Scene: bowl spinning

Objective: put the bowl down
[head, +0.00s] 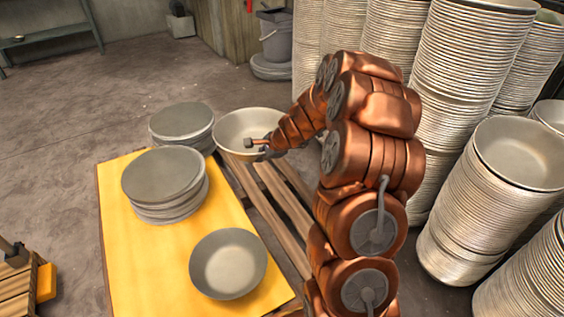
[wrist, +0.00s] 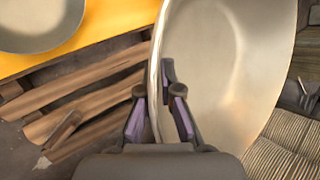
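A wide, shallow grey-beige bowl (head: 232,122) is at the far right corner of the yellow-topped pallet in the head view, beside the stacks. It fills the right half of the wrist view (wrist: 235,60). My gripper (head: 262,149) is at its near rim. In the wrist view, the fingers (wrist: 158,108) stand apart, one on the outside of the rim and one inside the bowl, with a visible gap around the thin wall. What supports the bowl from below is hidden.
On the yellow sheet (head: 125,240) are a bowl stack (head: 163,176) and a single bowl (head: 228,264). Another stack (head: 182,121) stands behind. Bare wooden slats (head: 272,195) show at the right of the pallet. Tall bowl stacks (head: 470,60) crowd the right side.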

